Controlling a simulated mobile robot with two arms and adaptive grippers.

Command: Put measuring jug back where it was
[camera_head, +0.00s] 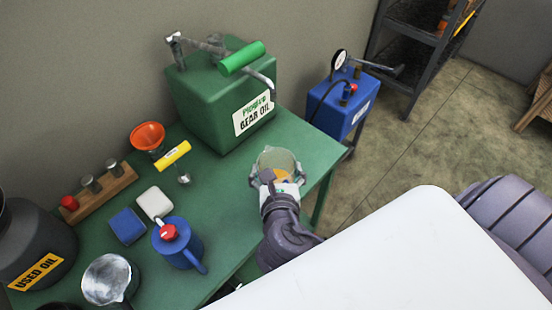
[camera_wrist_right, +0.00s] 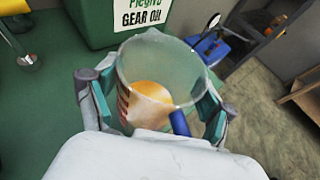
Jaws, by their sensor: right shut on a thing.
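The measuring jug (camera_head: 279,158) is a clear cup with orange-yellow contents or bottom and a blue handle. It is at the right end of the green table (camera_head: 222,203), in front of the green gear oil box. My right gripper (camera_head: 277,182) is shut on the jug, with a finger on each side of it. In the right wrist view the jug (camera_wrist_right: 150,85) stands between the two fingers, its open top facing the camera. Whether its base touches the table cannot be told. My left gripper is not in view.
The green gear oil box (camera_head: 215,95) stands behind the jug. An orange funnel (camera_head: 148,135), a blue oil can (camera_head: 178,245), a metal pot (camera_head: 108,279) and a used oil container (camera_head: 35,245) occupy the left. A blue box (camera_head: 338,103) stands beyond the table's right edge.

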